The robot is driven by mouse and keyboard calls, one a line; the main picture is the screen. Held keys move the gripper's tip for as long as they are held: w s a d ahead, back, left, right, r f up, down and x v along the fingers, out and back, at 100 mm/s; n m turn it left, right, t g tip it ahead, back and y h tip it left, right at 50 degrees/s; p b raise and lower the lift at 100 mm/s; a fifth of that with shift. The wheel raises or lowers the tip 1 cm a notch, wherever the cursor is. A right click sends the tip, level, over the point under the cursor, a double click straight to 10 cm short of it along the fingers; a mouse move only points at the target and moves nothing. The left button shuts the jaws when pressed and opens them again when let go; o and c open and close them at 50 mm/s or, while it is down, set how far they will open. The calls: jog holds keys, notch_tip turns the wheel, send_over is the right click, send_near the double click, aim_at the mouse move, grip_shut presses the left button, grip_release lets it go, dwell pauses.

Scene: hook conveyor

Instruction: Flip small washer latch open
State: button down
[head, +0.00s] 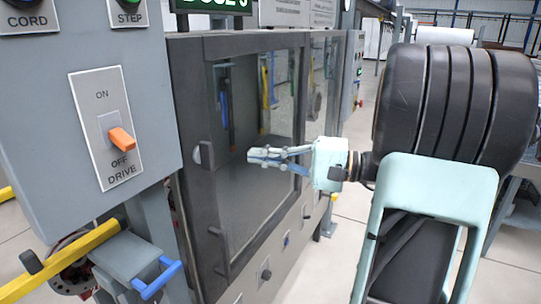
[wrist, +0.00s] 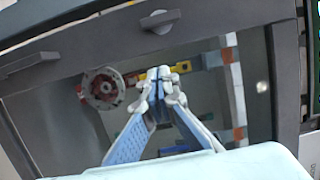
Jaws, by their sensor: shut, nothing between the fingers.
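The small washer is a dark-framed cabinet with a glass door (head: 262,190), which looks shut. In the wrist view the latch (wrist: 161,21) is a light oval on the dark frame, beyond my fingertips. My gripper (head: 252,156) is shut and empty, held in front of the glass to the right of the latch, with a gap between them. In the wrist view my gripper (wrist: 162,76) points toward the frame bar that carries the latch.
A dark door handle (head: 222,250) sits low on the frame; it also shows in the wrist view (wrist: 28,66). A grey panel with an orange drive switch (head: 122,139) stands at left. A yellow bar (head: 75,256) and blue handle (head: 158,279) project below it.

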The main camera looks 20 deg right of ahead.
aim_at(205, 156)
jog(key=w+a+p, duration=0.1)
jog(key=a, duration=0.6)
jog(key=shift+w+a+f, duration=0.1)
dwell(0.5)
